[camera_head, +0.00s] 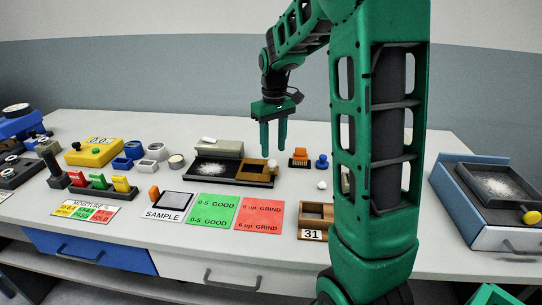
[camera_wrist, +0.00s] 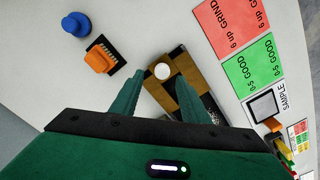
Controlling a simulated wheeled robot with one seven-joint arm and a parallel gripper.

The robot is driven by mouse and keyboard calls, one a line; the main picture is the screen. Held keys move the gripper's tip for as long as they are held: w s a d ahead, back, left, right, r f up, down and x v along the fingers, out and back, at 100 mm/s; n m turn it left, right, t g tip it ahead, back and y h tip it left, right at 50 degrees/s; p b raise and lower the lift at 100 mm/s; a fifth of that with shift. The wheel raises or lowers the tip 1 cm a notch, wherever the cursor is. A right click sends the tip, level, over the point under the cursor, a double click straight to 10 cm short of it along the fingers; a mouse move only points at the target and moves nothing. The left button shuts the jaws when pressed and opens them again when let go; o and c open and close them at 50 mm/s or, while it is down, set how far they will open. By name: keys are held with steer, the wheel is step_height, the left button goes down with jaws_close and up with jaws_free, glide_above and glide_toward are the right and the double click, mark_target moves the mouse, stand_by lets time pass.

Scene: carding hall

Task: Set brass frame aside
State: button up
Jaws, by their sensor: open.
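The brass frame (camera_head: 250,171) is a brownish-gold frame on the right end of a dark board (camera_head: 213,176) with white specks. A white round knob stands at its right side. In the wrist view the frame (camera_wrist: 187,98) lies ahead of the fingers, partly hidden by the right finger, with the white knob (camera_wrist: 162,71) near its upper end. My gripper (camera_head: 273,150) is open and empty, pointing down above the knob end of the frame. In the wrist view its two fingers (camera_wrist: 160,80) stand apart on either side of the knob's line; I cannot tell their exact height.
An orange brush (camera_head: 299,158) and a blue knobbed piece (camera_head: 322,161) stand to the right. Green (camera_head: 212,208) and red (camera_head: 259,216) cards and a wooden box labelled 31 (camera_head: 316,212) lie in front. A grey block (camera_head: 217,149) stands behind the board. Some white tabletop is bare between them.

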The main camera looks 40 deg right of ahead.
step_height(320, 180, up, 6)
steer(key=shift+r, duration=0.2)
stand_by(0.5)
steer(key=s+a+f+m, duration=0.1)
steer(key=s+f+m, duration=0.1)
steer(key=s, duration=0.8)
steer(key=s+a+f+m, duration=0.1)
steer(key=s+f+m, duration=0.1)
steer(key=s, duration=0.8)
steer(key=s+a+f+m, duration=0.2)
steer(key=s+f, duration=0.1)
steer(key=s, duration=0.7)
steer(key=shift+f+m, duration=0.25)
steer(key=shift+m, duration=0.15)
steer(key=shift+w+f, duration=0.25)
steer(key=shift+w, duration=0.35)
